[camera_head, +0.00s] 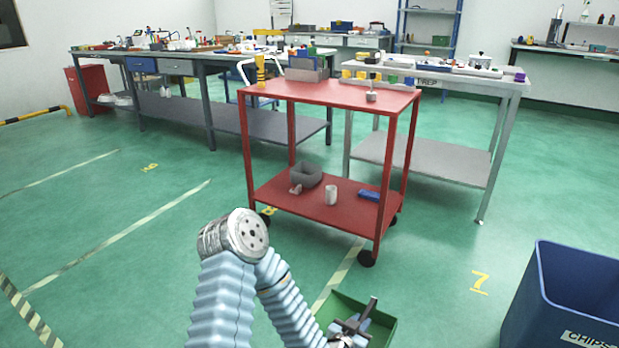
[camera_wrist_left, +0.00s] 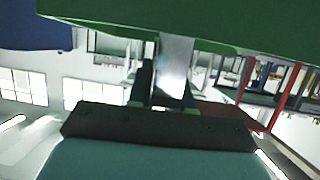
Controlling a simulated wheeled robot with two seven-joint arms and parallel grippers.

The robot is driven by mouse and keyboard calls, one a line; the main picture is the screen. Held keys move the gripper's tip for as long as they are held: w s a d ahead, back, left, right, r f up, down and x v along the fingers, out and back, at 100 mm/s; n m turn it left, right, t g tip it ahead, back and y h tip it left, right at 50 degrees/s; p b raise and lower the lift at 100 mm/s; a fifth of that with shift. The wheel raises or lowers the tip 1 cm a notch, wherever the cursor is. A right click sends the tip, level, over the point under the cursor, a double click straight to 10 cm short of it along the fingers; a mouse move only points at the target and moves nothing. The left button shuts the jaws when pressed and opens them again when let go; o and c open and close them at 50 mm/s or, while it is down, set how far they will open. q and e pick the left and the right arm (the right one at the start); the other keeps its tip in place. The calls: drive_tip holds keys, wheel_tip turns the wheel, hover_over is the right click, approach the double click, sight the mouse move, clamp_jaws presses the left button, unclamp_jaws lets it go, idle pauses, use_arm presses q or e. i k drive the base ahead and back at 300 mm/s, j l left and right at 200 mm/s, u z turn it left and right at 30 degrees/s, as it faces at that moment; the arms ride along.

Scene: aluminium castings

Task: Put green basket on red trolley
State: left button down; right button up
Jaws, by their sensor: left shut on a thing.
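The green basket (camera_head: 378,327) is at the bottom of the head view, low in front of me. My left gripper (camera_head: 364,316) is at the basket and shut on it. In the left wrist view the basket's green wall (camera_wrist_left: 200,22) fills the top, with the gripper fingers (camera_wrist_left: 168,88) reaching to it. The basket's lower part is cut off by the frame edge. The red trolley (camera_head: 325,93) stands ahead, beyond the basket, with two shelves and dark wheels. My right gripper is not in view.
A blue chips bin (camera_head: 565,300) stands at right. Workbenches stand behind.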

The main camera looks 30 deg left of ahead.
sight(299, 88)
drive_tip(key=j+z, duration=0.3)
drive_tip(key=j, duration=3.1)
